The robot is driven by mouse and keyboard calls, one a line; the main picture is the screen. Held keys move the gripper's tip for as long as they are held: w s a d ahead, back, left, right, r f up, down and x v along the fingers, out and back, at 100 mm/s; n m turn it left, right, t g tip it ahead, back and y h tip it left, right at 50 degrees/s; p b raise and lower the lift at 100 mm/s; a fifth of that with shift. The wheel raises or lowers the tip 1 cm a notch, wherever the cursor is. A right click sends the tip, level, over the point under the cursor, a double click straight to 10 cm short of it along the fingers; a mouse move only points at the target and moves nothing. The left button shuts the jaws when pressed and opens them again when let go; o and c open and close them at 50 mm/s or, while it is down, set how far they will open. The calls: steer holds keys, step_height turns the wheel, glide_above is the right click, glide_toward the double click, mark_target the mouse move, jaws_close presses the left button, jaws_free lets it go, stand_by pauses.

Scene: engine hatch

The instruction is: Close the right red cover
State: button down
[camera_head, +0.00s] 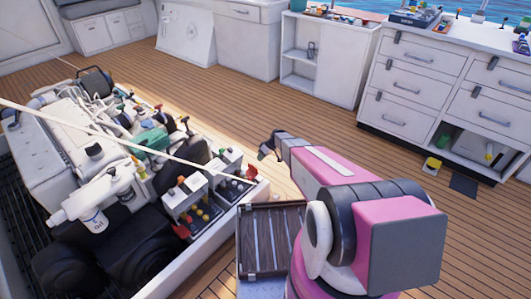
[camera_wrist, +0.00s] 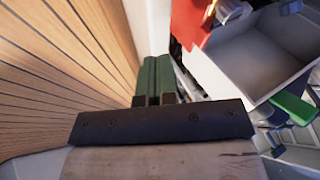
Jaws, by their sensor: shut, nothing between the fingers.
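A red cover (camera_head: 251,172) shows at the right end of the right-hand control box (camera_head: 226,168) in the head view. Another red piece (camera_head: 180,231) is by the left-hand box. In the wrist view a red panel (camera_wrist: 188,22) stands at the top, beside an open grey box (camera_wrist: 255,58). I cannot tell exactly how far the cover is swung. My gripper (camera_head: 266,148) is just up and right of the right red cover in the head view. Its green fingers (camera_wrist: 157,62) are together and empty, left of and apart from the red panel in the wrist view.
The engine (camera_head: 75,140) and a white oil bottle (camera_head: 90,208) fill the hatch at left. The white hatch rim (camera_head: 228,232) runs below the boxes. A dark slatted panel (camera_head: 266,240) lies beside my arm. Open wooden deck (camera_head: 235,105) lies beyond, towards white cabinets (camera_head: 420,75).

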mark_target(252, 165)
steer(key=shift+s+a+f, duration=0.15)
steer(key=shift+s+a, duration=0.6)
steer(key=shift+s+a+f, duration=0.1)
steer(key=shift+s+a, duration=0.6)
steer(key=shift+a, duration=0.05)
steer(key=shift+r, duration=0.1)
steer(key=shift+s+a+r+t+h, duration=0.6)
steer(key=shift+s+t+h, duration=0.1)
steer(key=shift+s+a+r+n+t+h, duration=0.5)
steer(key=shift+s+a+t+h, duration=0.3)
steer(key=shift+h, duration=0.1)
steer(key=shift+s+a+n+t+h, duration=0.4)
steer(key=shift+s+a+t+h, duration=0.95)
steer(key=shift+t+h, duration=0.3)
steer(key=shift+s+a+f, duration=0.25)
steer(key=shift+s+a, duration=0.35)
steer(key=shift+s+a+f, duration=0.2)
steer(key=shift+s+a, duration=0.35)
steer(key=shift+a, duration=0.05)
steer(key=shift+s+a+f, duration=0.7)
steer(key=shift+s+a, duration=0.05)
steer(key=shift+a, duration=0.05)
steer(key=shift+s+a+f, duration=0.15)
steer(key=shift+f, duration=0.1)
